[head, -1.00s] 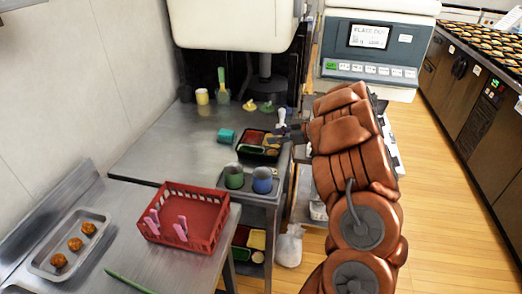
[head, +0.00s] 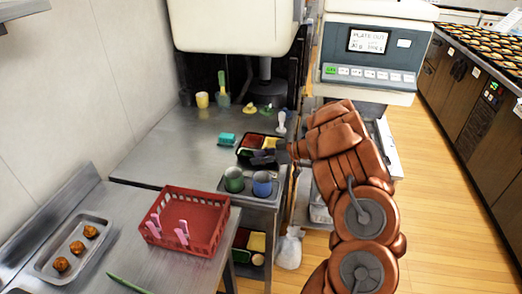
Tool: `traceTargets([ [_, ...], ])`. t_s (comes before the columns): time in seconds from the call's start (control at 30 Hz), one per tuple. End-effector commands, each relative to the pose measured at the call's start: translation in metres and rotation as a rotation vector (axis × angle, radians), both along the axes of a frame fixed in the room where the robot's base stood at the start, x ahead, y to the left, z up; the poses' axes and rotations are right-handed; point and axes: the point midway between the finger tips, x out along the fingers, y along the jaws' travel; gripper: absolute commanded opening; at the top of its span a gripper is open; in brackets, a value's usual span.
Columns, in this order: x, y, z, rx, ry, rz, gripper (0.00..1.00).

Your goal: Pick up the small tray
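A small black bento tray (head: 241,154) with red and yellow compartments lies on the steel counter in the head view, behind two cups. My gripper (head: 262,156) reaches in from the right and lies over the tray's right and front part, covering some of it. The fingers are small and dark against the dark tray. I cannot tell whether they are open or shut, or whether they touch the rim.
A green cup (head: 233,180) and a blue cup (head: 262,184) stand just in front. A teal block (head: 225,139) lies to the left, and a white-handled tool (head: 281,122) stands behind. A red basket (head: 187,219) and a metal tray with brown balls (head: 54,262) are nearer.

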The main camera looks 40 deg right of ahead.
Motion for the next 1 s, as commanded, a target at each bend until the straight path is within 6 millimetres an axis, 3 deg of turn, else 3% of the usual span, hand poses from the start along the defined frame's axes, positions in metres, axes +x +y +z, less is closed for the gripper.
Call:
traceTargets([
  [0.33, 0.0083, 0.0074, -0.005, 0.001, 0.001, 0.001, 0.32],
  [0.63, 0.0081, 0.0073, -0.0051, 0.001, 0.001, 0.001, 0.01],
  [1.0, 0.0079, 0.0071, -0.0051, 0.001, 0.0, 0.0, 0.0],
])
